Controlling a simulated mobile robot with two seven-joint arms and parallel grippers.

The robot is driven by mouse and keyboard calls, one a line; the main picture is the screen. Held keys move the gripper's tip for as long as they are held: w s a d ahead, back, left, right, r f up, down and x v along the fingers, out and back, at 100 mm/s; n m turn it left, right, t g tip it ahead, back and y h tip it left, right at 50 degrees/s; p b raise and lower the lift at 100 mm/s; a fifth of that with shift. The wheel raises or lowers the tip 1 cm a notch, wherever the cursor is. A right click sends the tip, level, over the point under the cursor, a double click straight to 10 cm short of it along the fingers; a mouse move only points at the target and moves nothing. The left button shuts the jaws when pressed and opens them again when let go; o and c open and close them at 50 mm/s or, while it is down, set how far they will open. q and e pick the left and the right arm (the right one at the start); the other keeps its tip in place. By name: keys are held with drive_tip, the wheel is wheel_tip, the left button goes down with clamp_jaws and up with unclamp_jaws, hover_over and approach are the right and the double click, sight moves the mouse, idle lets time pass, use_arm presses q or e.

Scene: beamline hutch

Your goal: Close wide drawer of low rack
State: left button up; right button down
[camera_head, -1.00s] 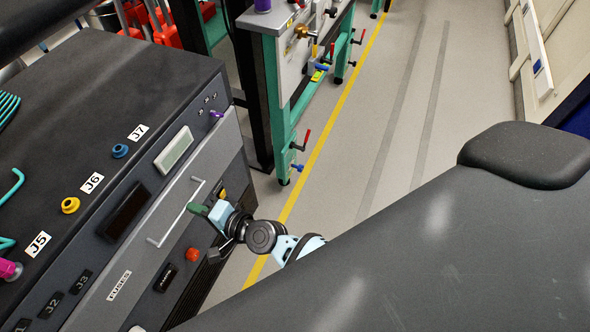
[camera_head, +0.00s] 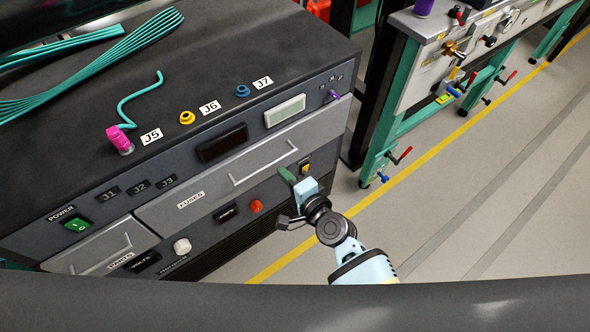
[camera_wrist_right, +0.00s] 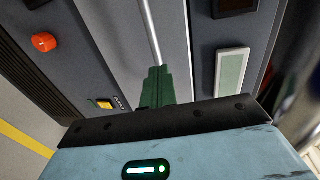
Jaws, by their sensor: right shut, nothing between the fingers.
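The low rack (camera_head: 250,60) is a dark box with a black top. Its wide grey drawer, labelled FUSES (camera_head: 160,213), has a long pale bar handle (camera_head: 262,172). Whether the drawer front stands proud of the panel is hard to tell. My right gripper (camera_head: 287,177), with green fingertips, is shut and empty at the right part of the drawer front, by the handle's right end. In the right wrist view the fingertips (camera_wrist_right: 157,86) point at the drawer front, with the handle bar (camera_wrist_right: 150,30) running ahead of them; contact is unclear. My left gripper is not in view.
A narrower PARTS drawer (camera_head: 100,252) sits lower left. A red knob (camera_head: 256,206) and a white knob (camera_head: 182,246) stick out below the wide drawer. A green-framed bench (camera_head: 385,135) stands at right. Floor with a yellow line (camera_head: 420,150) is clear between.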

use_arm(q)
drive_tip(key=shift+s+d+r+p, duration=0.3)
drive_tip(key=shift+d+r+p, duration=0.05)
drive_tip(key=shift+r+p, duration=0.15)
use_arm(e)
drive_tip(key=v, duration=1.1)
drive_tip(key=shift+s+d, duration=0.15)
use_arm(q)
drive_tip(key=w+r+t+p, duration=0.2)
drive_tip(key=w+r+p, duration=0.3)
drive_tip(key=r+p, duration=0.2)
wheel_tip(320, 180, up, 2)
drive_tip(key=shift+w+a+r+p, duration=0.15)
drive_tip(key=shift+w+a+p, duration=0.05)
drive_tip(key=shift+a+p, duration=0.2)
use_arm(e)
drive_tip(key=s+d+f+n+g+h, duration=0.1)
drive_tip(key=s+d+n, duration=0.3)
drive_tip(key=s, duration=0.4)
drive_tip(key=s+d+f+n+g+h, duration=0.1)
drive_tip(key=s+d+n+h, duration=0.2)
drive_tip(key=s+d, duration=0.4)
drive_tip(key=s+d+f+n+g+h, duration=0.1)
drive_tip(key=s+d+n, duration=0.4)
drive_tip(key=s, duration=0.5)
drive_tip(key=shift+s+d+n+g+h, duration=0.3)
drive_tip(key=shift+d+n+g+h, duration=0.15)
drive_tip(key=shift+h, duration=0.65)
